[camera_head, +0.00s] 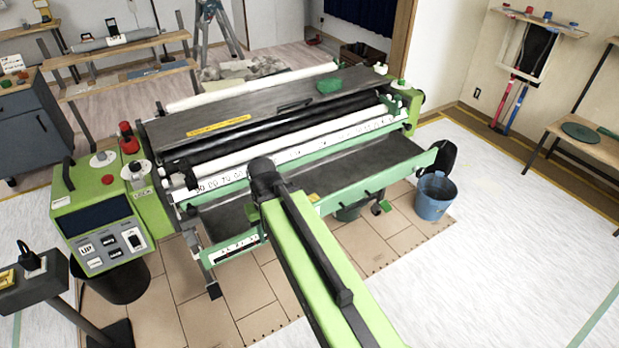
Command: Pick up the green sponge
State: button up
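A small green object, which looks like the green sponge (329,86), lies on the dark flat top of the wallpaper pasting machine (240,105), toward its right end. My green and black arm reaches up from the bottom of the view and ends in a dark rounded joint in front of the machine. That joint is nearer to me and left of the sponge, well apart from it. My gripper's fingers do not show, so I cannot see whether they hold anything. The sponge looks uncovered, with nothing touching it from above.
A green control panel (104,228) stands at the machine's left end. A blue bucket (434,197) stands on the floor at its right front. A dark bin (122,283) is below the panel. A shelf (583,143) is at far right. The pale floor at right is clear.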

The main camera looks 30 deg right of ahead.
aim_at(331, 84)
jog(key=z, duration=2.05)
jog(key=i, duration=2.25)
jog(key=u, duration=0.5)
jog(key=k, duration=0.15)
jog(key=u, duration=3.25)
jog(key=k, duration=0.1)
jog(key=u, duration=0.1)
